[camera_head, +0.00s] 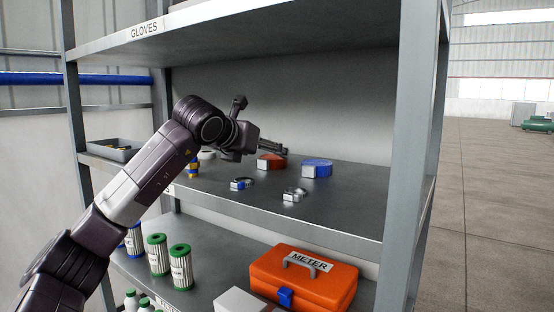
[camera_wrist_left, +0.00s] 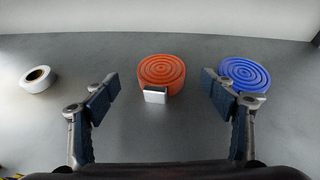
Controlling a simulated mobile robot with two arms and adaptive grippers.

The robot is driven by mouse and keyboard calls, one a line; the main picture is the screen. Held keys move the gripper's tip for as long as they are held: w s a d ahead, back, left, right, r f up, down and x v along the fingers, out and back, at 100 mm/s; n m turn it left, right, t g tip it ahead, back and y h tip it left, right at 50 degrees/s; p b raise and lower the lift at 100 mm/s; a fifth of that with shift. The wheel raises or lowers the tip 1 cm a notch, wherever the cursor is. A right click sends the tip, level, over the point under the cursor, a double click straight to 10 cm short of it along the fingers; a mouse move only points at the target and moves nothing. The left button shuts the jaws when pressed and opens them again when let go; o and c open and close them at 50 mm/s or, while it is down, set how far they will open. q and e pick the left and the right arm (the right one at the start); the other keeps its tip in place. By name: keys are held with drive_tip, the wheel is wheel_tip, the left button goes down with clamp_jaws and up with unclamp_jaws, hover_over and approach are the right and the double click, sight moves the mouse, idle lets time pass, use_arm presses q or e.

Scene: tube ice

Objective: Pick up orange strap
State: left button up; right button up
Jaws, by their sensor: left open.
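The orange strap (camera_head: 270,162) is a coiled roll with a metal buckle on its front, lying on the middle shelf (camera_head: 330,205). In the left wrist view the orange strap (camera_wrist_left: 161,72) lies ahead of my left gripper (camera_wrist_left: 156,92), between the lines of its two fingers. The gripper is open and empty, with its fingers spread wide. In the head view my left gripper (camera_head: 272,149) reaches over the shelf from the left and partly covers the strap. My right gripper is in neither view.
A blue coiled strap (camera_head: 317,168) lies right of the orange one, near the right finger in the wrist view. A white tape roll (camera_wrist_left: 37,79) lies to the left. Two small clamps (camera_head: 242,183) lie nearer the shelf's front edge. An upper shelf (camera_head: 250,30) hangs above.

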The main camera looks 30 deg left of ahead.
sight(273, 157)
use_arm(q)
drive_tip(key=shift+p+x, duration=0.55)
drive_tip(key=shift+x, duration=0.45)
drive_tip(key=shift+p+x, duration=0.5)
drive_tip(key=shift+x, duration=0.25)
drive_tip(key=p+x, duration=0.1)
drive_tip(key=x, duration=0.2)
drive_tip(key=shift+d+f, duration=0.1)
drive_tip(key=shift+f, duration=0.05)
drive_tip(key=c, duration=1.3)
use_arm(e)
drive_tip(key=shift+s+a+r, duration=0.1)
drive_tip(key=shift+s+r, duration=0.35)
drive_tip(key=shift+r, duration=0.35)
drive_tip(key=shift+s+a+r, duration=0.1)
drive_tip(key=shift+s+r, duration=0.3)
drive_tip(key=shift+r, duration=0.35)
